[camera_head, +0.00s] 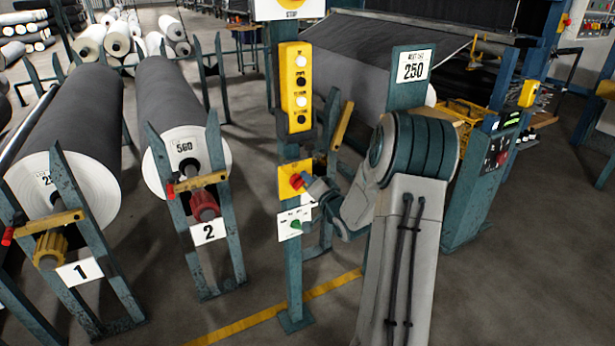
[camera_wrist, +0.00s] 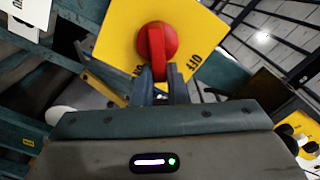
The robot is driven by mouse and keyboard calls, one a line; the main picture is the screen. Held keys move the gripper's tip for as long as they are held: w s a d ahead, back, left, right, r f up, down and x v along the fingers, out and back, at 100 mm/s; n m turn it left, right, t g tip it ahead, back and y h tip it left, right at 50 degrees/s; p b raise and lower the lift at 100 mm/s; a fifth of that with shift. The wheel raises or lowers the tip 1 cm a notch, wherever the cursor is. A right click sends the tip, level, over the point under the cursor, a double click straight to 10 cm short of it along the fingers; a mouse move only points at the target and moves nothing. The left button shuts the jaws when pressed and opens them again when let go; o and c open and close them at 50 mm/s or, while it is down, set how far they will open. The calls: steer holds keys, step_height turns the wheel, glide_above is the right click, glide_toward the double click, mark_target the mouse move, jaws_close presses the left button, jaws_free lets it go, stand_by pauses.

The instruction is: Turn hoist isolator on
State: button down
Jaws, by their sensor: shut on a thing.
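The hoist isolator is a red rotary knob (camera_wrist: 156,50) on a yellow plate (camera_wrist: 112,42) in the wrist view. In the head view the red knob (camera_head: 296,181) and its yellow plate (camera_head: 290,192) are on a teal post. My gripper (camera_wrist: 158,74) is shut on the lower end of the knob's handle, one finger on each side. In the head view my gripper (camera_head: 308,186) reaches the knob from the right. In the wrist view, part of the plate's lettering is hidden behind the fingers.
A white plate with a green knob (camera_head: 295,225) is just below the isolator. A yellow button box (camera_head: 296,85) hangs above it on the same post (camera_head: 292,270). Roll stands 1 and 2 are at left. A teal control cabinet (camera_head: 480,190) stands at right.

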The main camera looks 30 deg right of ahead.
steer(key=shift+d+f+m+p, duration=0.1)
steer(key=shift+f+m+p, duration=0.3)
steer(key=shift+m, duration=0.8)
steer(key=shift+d+f+m+p, duration=0.15)
steer(key=shift+m+p, duration=0.45)
steer(key=shift+m, duration=0.6)
steer(key=shift+f+m+p, duration=0.25)
steer(key=shift+m+p, duration=0.25)
steer(key=shift+m, duration=0.7)
steer(key=c, duration=1.4)
jaws_free()
steer(key=shift+c, duration=0.2)
steer(key=s, duration=1.3)
steer(key=shift+s+d, duration=0.2)
steer(key=shift+s, duration=0.2)
